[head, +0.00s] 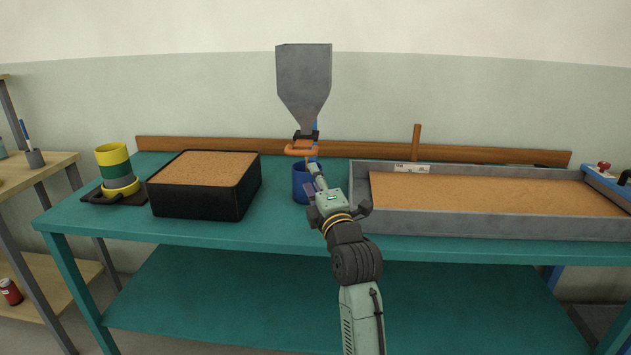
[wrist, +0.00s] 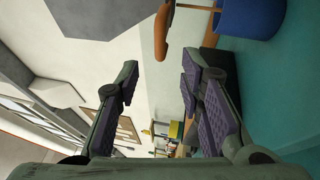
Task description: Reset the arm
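My arm reaches forward over the teal workbench (head: 270,233). My gripper (head: 314,178) is in front of and beside the blue cup (head: 299,187), below the orange hopper handle (head: 299,151). In the wrist view my gripper (wrist: 160,78) is open, with two purple-padded fingers apart and nothing between them. The blue cup (wrist: 250,14) is at the upper right there, and the orange handle (wrist: 163,32) is at the top, beyond the fingertips. In the head view my gripper hides part of the cup.
A grey hopper (head: 305,80) hangs above the cup. A black sand-filled box (head: 195,202) stands left, a long grey sand tray (head: 480,224) right. A yellow-green container (head: 114,164) is at the far left. Bare bench shows between the box and cup.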

